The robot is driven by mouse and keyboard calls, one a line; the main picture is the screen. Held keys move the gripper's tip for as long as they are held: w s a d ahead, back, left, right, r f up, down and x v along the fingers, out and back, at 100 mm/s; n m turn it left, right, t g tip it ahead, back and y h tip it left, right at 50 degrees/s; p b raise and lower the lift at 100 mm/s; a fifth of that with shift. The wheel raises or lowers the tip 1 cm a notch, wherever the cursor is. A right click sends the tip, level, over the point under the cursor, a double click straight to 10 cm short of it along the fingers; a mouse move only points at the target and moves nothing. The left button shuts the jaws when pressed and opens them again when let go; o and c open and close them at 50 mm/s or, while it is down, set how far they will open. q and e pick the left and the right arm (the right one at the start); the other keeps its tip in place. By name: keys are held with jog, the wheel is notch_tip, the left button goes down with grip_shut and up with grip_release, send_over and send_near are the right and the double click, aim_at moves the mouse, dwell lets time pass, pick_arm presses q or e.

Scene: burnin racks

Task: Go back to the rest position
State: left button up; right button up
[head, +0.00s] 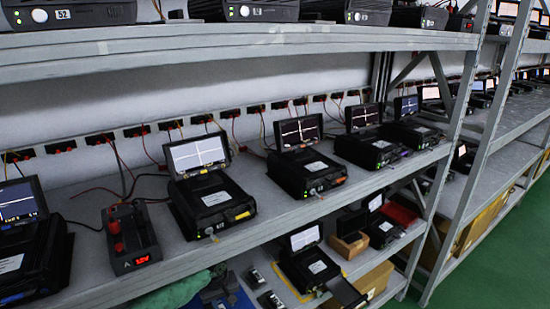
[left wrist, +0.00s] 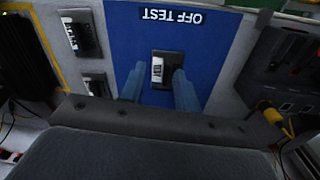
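In the left wrist view a small dark device with a white label (left wrist: 158,70) lies on a blue mat marked OFF TEST (left wrist: 205,35). My left gripper (left wrist: 160,78) has its two bluish fingers apart, one on each side of the device's near part. A gap shows at the left finger, and I see no grip on the device. In the head view this spot is at the bottom edge, on the lower shelf, where dark shapes (head: 222,284) are too small and cut off to tell apart. My right gripper is in neither view.
Two similar small devices (left wrist: 80,34) lie left of the mat, beside a yellow line. The middle shelf (head: 300,215) above holds several black units with raised screens and a red-knobbed box (head: 131,238). A wooden box (head: 349,246) stands on the lower shelf. The green floor (head: 490,255) at right is clear.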

pick_arm(q)
jog(key=s+d+f+m+t+h, duration=0.1)
jog(key=s+d+f+m, duration=0.15)
jog(key=s, duration=0.45)
jog(key=s+d+f+m+t+h, duration=0.1)
jog(key=s+d+m, duration=0.15)
jog(key=s, duration=0.45)
jog(key=s+a+r+m+t+y, duration=0.1)
jog(key=s+a, duration=0.4)
jog(key=s, duration=0.4)
jog(key=s+a+m+y, duration=0.1)
jog(key=s+a, duration=0.4)
jog(key=s, duration=0.4)
jog(key=s+d+f+g, duration=0.1)
jog(key=d+f, duration=0.2)
jog(key=f, duration=0.7)
jog(key=d+f+g, duration=0.1)
jog(key=d+f, duration=0.2)
jog(key=f, duration=0.8)
jog(key=shift+s+f, duration=0.2)
jog(key=shift+s, duration=0.15)
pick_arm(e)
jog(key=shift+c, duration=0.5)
